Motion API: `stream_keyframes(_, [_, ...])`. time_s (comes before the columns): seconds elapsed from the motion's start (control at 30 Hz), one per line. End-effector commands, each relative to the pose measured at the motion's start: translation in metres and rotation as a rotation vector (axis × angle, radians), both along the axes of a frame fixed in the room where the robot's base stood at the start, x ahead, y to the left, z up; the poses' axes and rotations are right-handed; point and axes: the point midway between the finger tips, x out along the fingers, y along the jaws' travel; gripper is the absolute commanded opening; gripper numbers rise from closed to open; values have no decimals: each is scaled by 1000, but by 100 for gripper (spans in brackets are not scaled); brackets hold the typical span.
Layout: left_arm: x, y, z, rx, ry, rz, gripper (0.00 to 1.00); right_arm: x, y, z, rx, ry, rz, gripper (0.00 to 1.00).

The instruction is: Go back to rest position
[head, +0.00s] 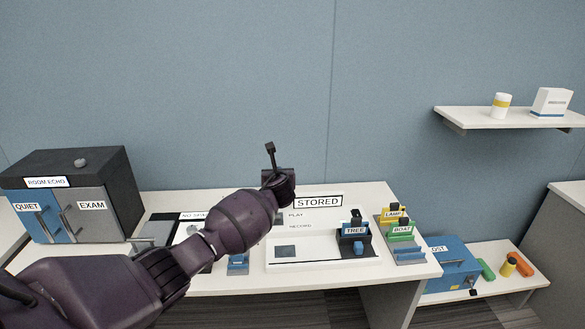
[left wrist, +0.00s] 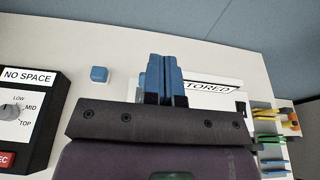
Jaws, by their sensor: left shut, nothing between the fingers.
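My left arm reaches in from the left in the head view. Its gripper (head: 270,149) is raised above the desk, beside the STORED sign (head: 318,202), and points up toward the wall. In the left wrist view the two blue fingers (left wrist: 165,80) are together with nothing between them. They cover part of the STORED sign (left wrist: 205,88). My right gripper is in neither view.
The white desk (head: 340,277) holds a device with a TREE block (head: 355,229) and a rack with LAMP (head: 393,213) and BOAT blocks. A dark cabinet (head: 95,165) stands left. A blue box (head: 450,262) sits lower right. A wall shelf (head: 500,117) is above.

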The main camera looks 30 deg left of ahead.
Motion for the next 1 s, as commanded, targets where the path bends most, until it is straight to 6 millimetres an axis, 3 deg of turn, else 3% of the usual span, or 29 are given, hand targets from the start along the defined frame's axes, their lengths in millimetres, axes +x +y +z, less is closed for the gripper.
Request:
stream_keyframes(0.27, [0, 0, 0, -27, -17, 8, 0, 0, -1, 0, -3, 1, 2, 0])
stream_keyframes(0.47, [4, -7, 2, -261, -157, 34, 0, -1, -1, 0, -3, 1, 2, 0])
stream_keyframes(0.77, [9, -71, 44, -940, -473, -21, 0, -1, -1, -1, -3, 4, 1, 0])
stream_keyframes(0.87, [-5, -95, 38, -1203, -528, -26, 0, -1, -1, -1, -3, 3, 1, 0])
stream_keyframes(1.0, [-39, -126, 14, -1597, -565, 10, 0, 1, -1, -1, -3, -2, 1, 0])
